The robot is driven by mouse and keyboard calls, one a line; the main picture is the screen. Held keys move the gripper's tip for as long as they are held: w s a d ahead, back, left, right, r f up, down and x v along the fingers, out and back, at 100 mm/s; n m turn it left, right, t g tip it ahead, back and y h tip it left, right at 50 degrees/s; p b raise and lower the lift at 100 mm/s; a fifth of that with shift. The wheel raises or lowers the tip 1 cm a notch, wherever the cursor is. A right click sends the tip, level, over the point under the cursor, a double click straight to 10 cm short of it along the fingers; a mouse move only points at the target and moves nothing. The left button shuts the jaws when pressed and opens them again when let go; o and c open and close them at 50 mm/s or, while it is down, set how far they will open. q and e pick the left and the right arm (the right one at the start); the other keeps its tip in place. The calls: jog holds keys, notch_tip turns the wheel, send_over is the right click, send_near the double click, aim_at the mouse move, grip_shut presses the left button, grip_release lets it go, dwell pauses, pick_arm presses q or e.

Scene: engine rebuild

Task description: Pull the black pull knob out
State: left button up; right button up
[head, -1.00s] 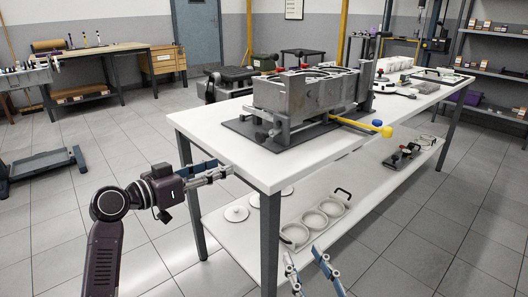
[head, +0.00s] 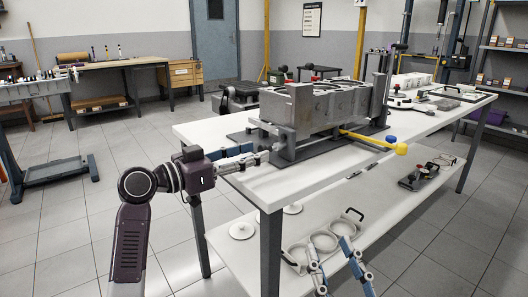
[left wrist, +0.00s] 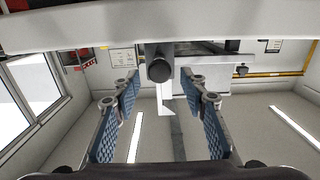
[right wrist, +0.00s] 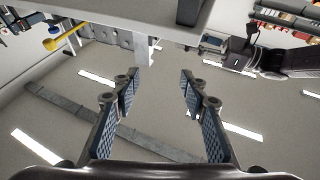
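The black pull knob (left wrist: 160,70) is a dark round cylinder on the end of the grey engine fixture. It shows ahead of and roughly centred between the fingers of my left gripper (left wrist: 163,88) in the left wrist view. My left gripper (head: 262,154) is open, near the left end of the engine block (head: 318,108) over the table edge in the head view; the fingers do not visibly touch the knob. In the head view the knob is hard to make out. My right gripper (head: 335,250) is open and empty, low at the front; it also shows open in the right wrist view (right wrist: 157,82).
The white table (head: 215,130) has a lower shelf with white rings (head: 325,240) and discs. A yellow-handled bar (head: 375,141) sticks out from the fixture at the right.

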pick_arm(q)
jog(key=x, duration=0.2)
jog(key=shift+w+d+f, duration=0.1)
jog(key=shift+w+d, duration=0.1)
jog(key=shift+d, duration=0.15)
jog(key=shift+w+d, duration=0.3)
jog(key=shift+d, duration=0.1)
pick_arm(e)
jog(key=shift+s+r+t, duration=0.35)
jog(key=shift+r+t, duration=0.1)
jog(key=shift+r, duration=0.25)
jog(key=shift+s+r+t, duration=0.35)
jog(key=shift+r+t, duration=0.1)
jog(key=shift+r, duration=0.2)
pick_arm(q)
grip_shut()
